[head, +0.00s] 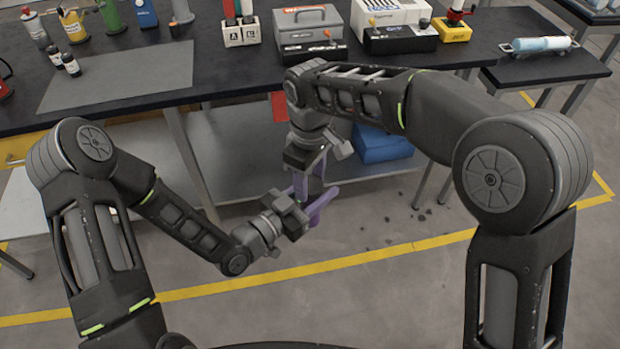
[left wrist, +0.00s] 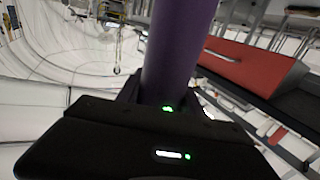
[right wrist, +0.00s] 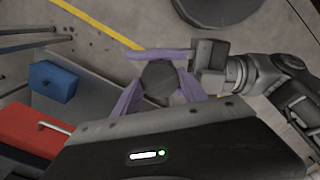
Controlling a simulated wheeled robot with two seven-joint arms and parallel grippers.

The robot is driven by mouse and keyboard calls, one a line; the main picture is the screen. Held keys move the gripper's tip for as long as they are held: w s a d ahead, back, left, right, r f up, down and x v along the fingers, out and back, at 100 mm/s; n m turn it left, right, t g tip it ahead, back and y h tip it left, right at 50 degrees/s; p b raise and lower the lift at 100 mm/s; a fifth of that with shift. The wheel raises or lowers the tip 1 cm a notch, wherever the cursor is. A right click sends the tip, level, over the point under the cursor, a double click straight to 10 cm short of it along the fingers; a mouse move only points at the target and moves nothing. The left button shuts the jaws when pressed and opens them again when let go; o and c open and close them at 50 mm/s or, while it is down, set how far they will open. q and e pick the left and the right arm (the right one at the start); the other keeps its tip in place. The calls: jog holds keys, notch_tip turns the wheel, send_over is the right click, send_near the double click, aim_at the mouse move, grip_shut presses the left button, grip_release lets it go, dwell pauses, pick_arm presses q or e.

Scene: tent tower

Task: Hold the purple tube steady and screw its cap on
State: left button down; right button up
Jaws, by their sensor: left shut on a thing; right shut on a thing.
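The purple tube (left wrist: 180,45) rises large and close in the left wrist view, clasped by my left gripper, which comes in from the side. In the head view my left gripper (head: 319,207) is just below my right gripper (head: 306,186), which points down; both have lavender fingers, so I cannot pick out the tube there. My right gripper (right wrist: 158,92) is shut on a round dark grey cap (right wrist: 160,78), seen end-on between its fingers. The tube is hidden in the right wrist view, so I cannot tell whether the cap touches it or how far it is on.
The grippers are over open floor in front of the black workbench (head: 130,97). Bottles, a grey toolbox (head: 308,20) and other gear stand on the bench, away from both grippers.

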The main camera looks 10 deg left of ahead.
jog(key=o, duration=1.6)
notch_tip(320, 180, up, 8)
jog(key=shift+f, duration=0.25)
jog(key=shift+w, duration=0.1)
